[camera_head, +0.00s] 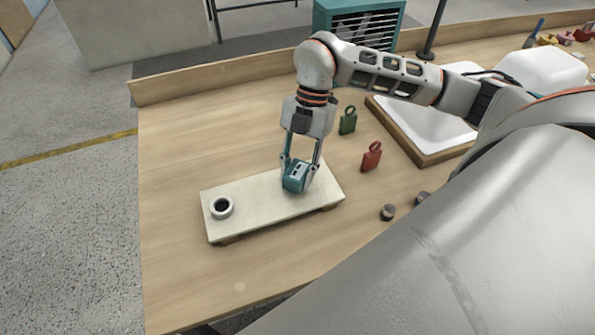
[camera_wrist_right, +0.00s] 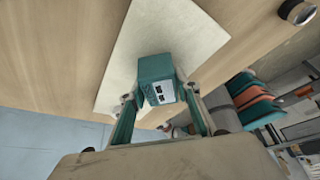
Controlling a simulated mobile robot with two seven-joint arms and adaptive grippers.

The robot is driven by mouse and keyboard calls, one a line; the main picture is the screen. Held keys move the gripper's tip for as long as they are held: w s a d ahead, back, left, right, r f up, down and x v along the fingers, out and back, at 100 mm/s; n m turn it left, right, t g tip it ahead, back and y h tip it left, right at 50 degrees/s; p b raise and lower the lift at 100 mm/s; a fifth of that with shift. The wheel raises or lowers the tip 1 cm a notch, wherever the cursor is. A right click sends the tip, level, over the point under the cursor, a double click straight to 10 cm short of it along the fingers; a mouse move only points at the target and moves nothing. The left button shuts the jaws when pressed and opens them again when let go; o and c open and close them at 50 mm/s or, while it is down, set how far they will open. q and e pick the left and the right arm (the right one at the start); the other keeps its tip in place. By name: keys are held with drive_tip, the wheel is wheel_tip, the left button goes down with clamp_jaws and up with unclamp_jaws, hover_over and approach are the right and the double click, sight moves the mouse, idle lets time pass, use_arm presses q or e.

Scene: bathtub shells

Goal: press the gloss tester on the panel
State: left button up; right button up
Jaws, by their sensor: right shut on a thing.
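The gloss tester (camera_head: 297,177) is a small teal block with a light face and dark markings. My right gripper (camera_head: 301,168) is shut on it, over the right part of the pale panel (camera_head: 255,202). The panel is a cream slab raised on wooden supports. In the right wrist view the tester (camera_wrist_right: 157,82) sits between the two teal fingers of my right gripper (camera_wrist_right: 160,100), with the panel (camera_wrist_right: 150,35) behind it. I cannot tell whether the tester touches the panel. My left gripper is not in view.
A white ring with a dark centre (camera_head: 221,207) sits on the panel's left end. A green tag (camera_head: 348,121) and a red tag (camera_head: 371,157) stand to the right, with small dark cylinders (camera_head: 388,212) nearer. A white tray (camera_head: 422,162) lies farther right. The table's left side is clear.

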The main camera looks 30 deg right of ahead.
sight(295, 173)
drive_tip(key=shift+f, duration=0.5)
idle(0.8)
drive_tip(key=shift+s+f, duration=0.1)
drive_tip(key=shift+f, duration=0.1)
idle(1.3)
drive_tip(key=shift+r, duration=0.15)
drive_tip(key=shift+r+p, duration=1.9)
drive_tip(key=shift+r, duration=0.55)
drive_tip(key=shift+r+p, duration=0.8)
drive_tip(key=shift+r, duration=0.3)
drive_tip(key=shift+w, duration=0.2)
